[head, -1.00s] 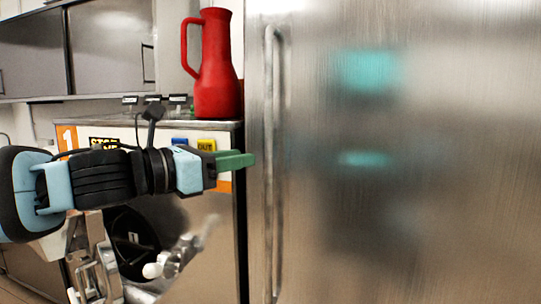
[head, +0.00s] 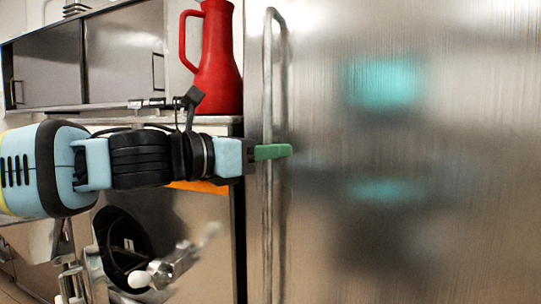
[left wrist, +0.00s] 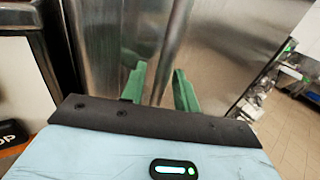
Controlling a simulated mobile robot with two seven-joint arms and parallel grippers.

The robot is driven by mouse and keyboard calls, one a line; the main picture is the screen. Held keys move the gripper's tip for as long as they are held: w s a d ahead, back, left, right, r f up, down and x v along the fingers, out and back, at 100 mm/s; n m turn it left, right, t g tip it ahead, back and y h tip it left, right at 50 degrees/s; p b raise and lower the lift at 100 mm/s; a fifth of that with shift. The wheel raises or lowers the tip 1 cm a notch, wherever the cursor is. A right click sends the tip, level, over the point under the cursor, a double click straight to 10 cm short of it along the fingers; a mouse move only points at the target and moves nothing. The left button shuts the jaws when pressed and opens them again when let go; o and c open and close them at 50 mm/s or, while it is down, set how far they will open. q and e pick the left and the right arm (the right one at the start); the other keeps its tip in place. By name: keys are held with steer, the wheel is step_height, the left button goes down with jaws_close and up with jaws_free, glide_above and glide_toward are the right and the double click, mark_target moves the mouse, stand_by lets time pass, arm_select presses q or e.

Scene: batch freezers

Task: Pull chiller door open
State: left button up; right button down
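The chiller door (head: 400,240) is a brushed steel panel filling the right half of the head view. It appears shut. Its long vertical bar handle (head: 268,220) runs near the door's left edge. My left gripper (head: 275,152) has green fingers that reach across the handle at mid height in the head view. In the left wrist view the two fingers (left wrist: 160,88) stand apart, with what looks like the handle (left wrist: 168,52) between them. I cannot tell whether either finger touches it. My right gripper is in neither current view.
A red jug (head: 217,60) stands on the steel machine (head: 215,220) left of the door. That machine has a dark round opening and a spout below my left arm. Grey wall cabinets (head: 80,60) hang at the upper left. Tiled floor shows in the left wrist view.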

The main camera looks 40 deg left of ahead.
arm_select(q)
jaws_close()
steer(key=shift+s, duration=0.1)
stand_by(0.5)
